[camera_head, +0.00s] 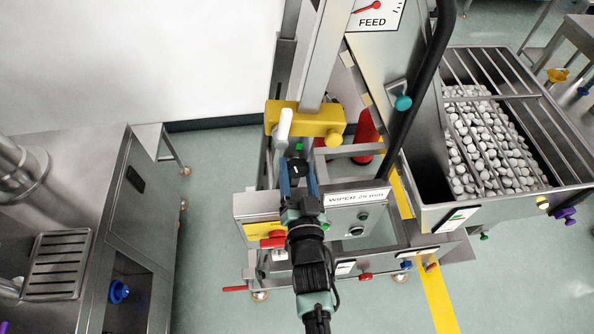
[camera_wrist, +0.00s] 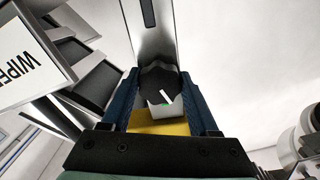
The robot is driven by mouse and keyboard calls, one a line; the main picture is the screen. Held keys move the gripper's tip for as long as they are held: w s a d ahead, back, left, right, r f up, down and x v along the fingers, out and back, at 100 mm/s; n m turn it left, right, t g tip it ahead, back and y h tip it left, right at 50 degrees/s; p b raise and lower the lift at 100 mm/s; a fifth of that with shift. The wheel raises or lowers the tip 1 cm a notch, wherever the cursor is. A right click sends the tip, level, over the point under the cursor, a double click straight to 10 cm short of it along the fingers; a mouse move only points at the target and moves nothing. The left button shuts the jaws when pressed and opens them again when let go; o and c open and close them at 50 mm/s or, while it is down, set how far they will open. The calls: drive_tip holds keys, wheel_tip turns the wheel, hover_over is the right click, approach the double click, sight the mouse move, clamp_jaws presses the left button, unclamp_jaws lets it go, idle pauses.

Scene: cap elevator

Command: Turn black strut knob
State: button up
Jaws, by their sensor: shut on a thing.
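The black strut knob (camera_wrist: 153,82) is round and dark with a white pointer line, seen between my gripper's fingers in the wrist view. In the head view the black knob (camera_head: 295,157) shows at the fingers' far end, below the yellow clamp block. My gripper (camera_head: 297,168) has blue fingers, one on each side of the knob, and is shut on it. In the wrist view the gripper (camera_wrist: 160,84) frames the knob from both sides. The white pointer line is tilted. A small green mark (camera_wrist: 165,104) shows just below the knob.
A yellow block (camera_head: 302,120) with a yellow knob and a white handle (camera_head: 285,125) sits just beyond. A WIPER panel (camera_head: 356,197) stands close on the right. A cap-filled hopper (camera_head: 490,140) is farther right. Floor on the left is clear up to a steel cabinet (camera_head: 143,215).

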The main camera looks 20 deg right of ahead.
drive_tip(key=shift+m+b, duration=0.9)
drive_tip(key=shift+m, duration=1.4)
drive_tip(key=o, duration=1.4)
drive_tip(key=shift+b+v, duration=1.1)
drive_tip(key=shift+v, duration=5.4)
